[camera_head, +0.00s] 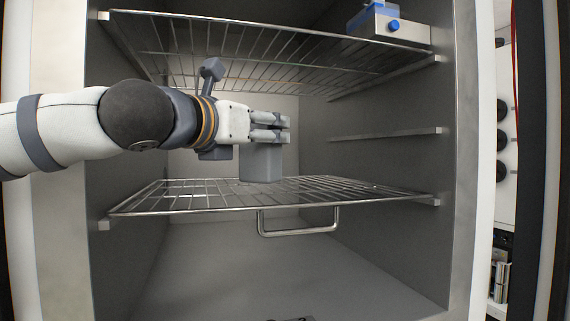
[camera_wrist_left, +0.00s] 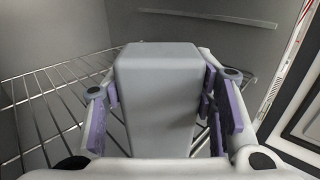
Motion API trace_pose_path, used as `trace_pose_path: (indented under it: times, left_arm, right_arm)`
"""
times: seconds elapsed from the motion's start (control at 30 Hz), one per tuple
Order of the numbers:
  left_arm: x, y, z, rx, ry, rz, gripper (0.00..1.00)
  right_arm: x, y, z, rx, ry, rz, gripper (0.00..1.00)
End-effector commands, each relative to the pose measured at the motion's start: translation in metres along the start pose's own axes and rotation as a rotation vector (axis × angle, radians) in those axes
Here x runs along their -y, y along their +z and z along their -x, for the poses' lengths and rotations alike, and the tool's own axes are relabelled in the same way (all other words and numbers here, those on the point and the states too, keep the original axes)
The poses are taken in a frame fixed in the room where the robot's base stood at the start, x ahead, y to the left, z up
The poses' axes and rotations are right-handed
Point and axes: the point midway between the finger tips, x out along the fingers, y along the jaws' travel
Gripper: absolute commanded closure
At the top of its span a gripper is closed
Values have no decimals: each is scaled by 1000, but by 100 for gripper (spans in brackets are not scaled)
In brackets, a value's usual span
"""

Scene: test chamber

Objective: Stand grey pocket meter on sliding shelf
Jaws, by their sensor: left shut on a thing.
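The grey pocket meter (camera_head: 261,164) is a plain grey block, held upright in my left gripper (camera_head: 287,128). In the left wrist view the meter (camera_wrist_left: 158,95) sits between the two purple-padded fingers of the gripper (camera_wrist_left: 160,110), which is shut on it. The sliding shelf (camera_head: 340,188) is the lower wire rack, with a bar handle (camera_head: 300,232) at its front. The meter's lower end appears at or just above the rack wires; I cannot tell whether it touches. The rack (camera_wrist_left: 45,105) also shows in the left wrist view. My right gripper is not in view.
An empty side rail (camera_head: 385,134) runs along the right chamber wall. The lower rack is otherwise bare.

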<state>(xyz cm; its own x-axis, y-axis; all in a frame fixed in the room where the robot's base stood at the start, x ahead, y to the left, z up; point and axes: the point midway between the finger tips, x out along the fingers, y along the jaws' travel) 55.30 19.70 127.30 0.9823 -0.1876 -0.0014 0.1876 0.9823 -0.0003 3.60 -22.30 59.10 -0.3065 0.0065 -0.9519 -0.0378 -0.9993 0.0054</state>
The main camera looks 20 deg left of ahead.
Motion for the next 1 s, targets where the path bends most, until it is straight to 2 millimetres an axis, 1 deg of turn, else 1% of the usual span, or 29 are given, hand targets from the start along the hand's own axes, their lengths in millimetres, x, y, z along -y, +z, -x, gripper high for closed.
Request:
trace_pose_path:
  times: [0.03, 0.1, 0.2, 0.37, 0.4, 0.43, 0.5, 0.57, 0.8, 0.97, 1.0]
  left_arm:
    - [1, -1, -18, -3, 1, -1, 81]
    - [1, 1, -41, 0, 2, -1, 81]
    - [1, 3, -68, 3, 1, -2, 81]
    - [1, 4, -90, 4, -1, -3, 81]
    - [0, -1, -96, 2, 0, -2, 81]
    - [0, -12, -97, -4, -2, 0, 81]
    - [0, -29, -98, -6, -3, 1, 81]
    - [0, -36, -97, -5, -1, 0, 81]
    - [0, -33, -94, 3, -1, -2, 81]
    - [0, -39, -95, 0, -1, -1, 81]
    - [0, -38, -95, 0, -1, -1, 42]
  right_arm:
    - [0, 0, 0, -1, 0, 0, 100]
    - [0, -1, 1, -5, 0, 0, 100]
    - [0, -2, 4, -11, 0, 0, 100]
    - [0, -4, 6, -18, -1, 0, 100]
    - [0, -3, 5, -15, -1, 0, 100]
    - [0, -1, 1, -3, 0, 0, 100]
    - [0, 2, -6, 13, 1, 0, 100]
    - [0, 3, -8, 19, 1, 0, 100]
    - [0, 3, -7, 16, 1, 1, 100]
    - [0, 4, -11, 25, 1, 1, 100]
    - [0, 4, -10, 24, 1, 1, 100]
